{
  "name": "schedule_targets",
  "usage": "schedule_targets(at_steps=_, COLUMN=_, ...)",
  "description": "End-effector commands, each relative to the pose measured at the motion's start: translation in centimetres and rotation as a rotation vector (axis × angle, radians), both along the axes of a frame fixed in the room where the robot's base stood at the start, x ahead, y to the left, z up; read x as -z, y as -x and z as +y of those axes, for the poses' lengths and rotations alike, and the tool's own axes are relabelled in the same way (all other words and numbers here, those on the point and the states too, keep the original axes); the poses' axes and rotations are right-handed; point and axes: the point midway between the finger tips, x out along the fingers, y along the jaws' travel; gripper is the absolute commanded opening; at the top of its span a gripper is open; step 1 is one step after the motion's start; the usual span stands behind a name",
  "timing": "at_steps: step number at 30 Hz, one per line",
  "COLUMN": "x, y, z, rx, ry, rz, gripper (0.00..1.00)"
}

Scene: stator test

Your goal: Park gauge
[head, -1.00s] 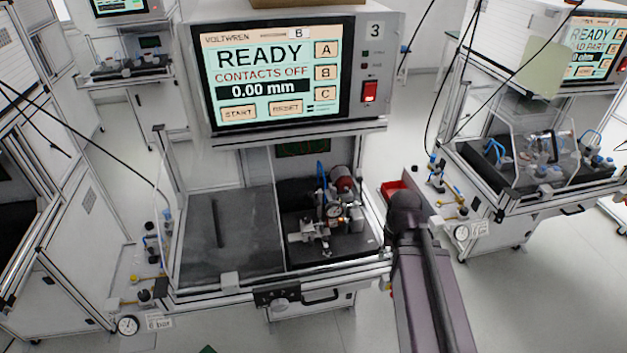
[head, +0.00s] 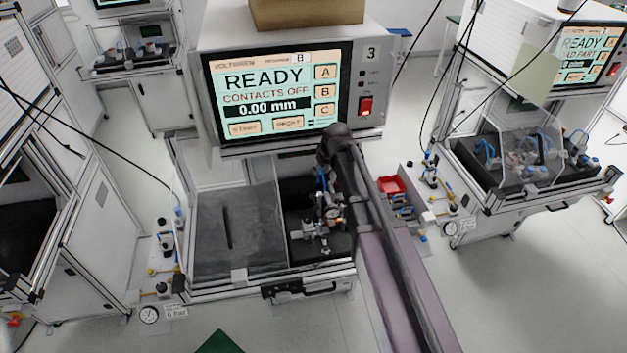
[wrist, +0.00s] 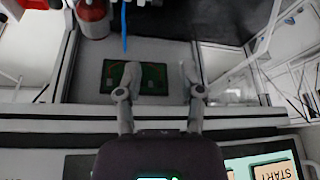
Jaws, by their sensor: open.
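The dial gauge (head: 333,212), small with a round pale face, sits on the fixture (head: 318,238) in the right half of the station, beside a dark block and metal parts. My arm reaches up over the right side of this fixture in the head view and hides part of it; my gripper's fingers do not show there. In the wrist view my gripper (wrist: 160,78) is open with nothing between its fingers. A green circuit board (wrist: 148,82) lies beyond the fingers. The gauge cannot be made out in the wrist view.
The tester screen (head: 275,95) reads READY, CONTACTS OFF, 0.00 mm. A red switch (head: 366,106) is beside it. The station's dark left plate (head: 255,225) is bare except for a slot. A red bin (head: 391,186) stands to the right. A blue tube (wrist: 126,30) shows in the wrist view.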

Motion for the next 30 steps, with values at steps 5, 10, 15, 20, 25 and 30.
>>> schedule_targets(at_steps=5, x=-0.1, y=-0.2, z=0.3, rx=-0.006, ry=-0.002, rz=-0.005, gripper=0.49)
schedule_targets(at_steps=10, x=-0.1, y=-0.2, z=0.2, rx=-0.005, ry=-0.001, rz=-0.004, gripper=0.49)
schedule_targets(at_steps=15, x=0.0, y=-0.2, z=0.2, rx=-0.004, ry=-0.001, rz=-0.004, gripper=0.49)
schedule_targets(at_steps=20, x=0.6, y=-0.4, z=0.3, rx=-0.004, ry=-0.001, rz=-0.004, gripper=0.49)
schedule_targets(at_steps=25, x=1.6, y=-0.7, z=0.5, rx=-0.004, ry=-0.001, rz=-0.004, gripper=0.49)
schedule_targets(at_steps=30, x=2.9, y=-1.2, z=0.7, rx=-0.004, ry=-0.001, rz=-0.004, gripper=0.49)
